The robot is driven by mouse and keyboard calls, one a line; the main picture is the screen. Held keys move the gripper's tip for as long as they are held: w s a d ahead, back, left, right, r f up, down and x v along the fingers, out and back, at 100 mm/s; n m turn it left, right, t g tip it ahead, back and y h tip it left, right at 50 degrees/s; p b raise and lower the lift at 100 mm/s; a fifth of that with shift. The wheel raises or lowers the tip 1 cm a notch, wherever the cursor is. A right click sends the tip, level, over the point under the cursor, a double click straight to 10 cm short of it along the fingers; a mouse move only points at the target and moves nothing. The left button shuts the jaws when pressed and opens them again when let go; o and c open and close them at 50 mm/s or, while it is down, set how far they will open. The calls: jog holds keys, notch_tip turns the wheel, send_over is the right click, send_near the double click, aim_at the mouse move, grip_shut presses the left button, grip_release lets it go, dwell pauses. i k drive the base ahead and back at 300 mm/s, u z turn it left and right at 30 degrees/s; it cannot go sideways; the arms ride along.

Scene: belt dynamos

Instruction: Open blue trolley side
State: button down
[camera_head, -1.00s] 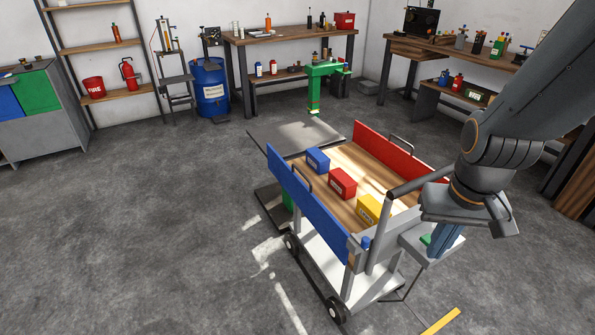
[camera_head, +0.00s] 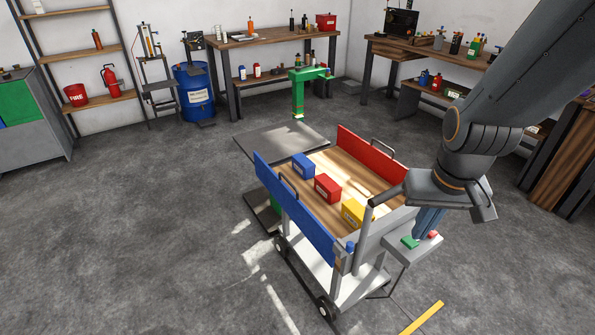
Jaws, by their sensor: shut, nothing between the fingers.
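The trolley has a wooden bed (camera_head: 335,215) with a blue side (camera_head: 295,210) along its left edge and a red side (camera_head: 365,160) along its far right edge. Both sides stand up, each with a dark handle. A small blue knob (camera_head: 351,246) sits at the near end of the blue side. My gripper (camera_head: 426,234) points down at the trolley's near right end, above a grey box (camera_head: 408,256) with a green and a red button. Its fingers look together and hold nothing; whether they touch the box is unclear.
A blue bin (camera_head: 303,166), a red bin (camera_head: 328,188) and a yellow bin (camera_head: 355,212) stand on the bed. A grey platform (camera_head: 280,145) and a green post (camera_head: 298,95) are behind the trolley. The floor to the left is clear.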

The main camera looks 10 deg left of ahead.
aim_at(321, 239)
jog(key=u, duration=0.2)
jog(key=i, duration=0.9)
jog(key=u, duration=0.3)
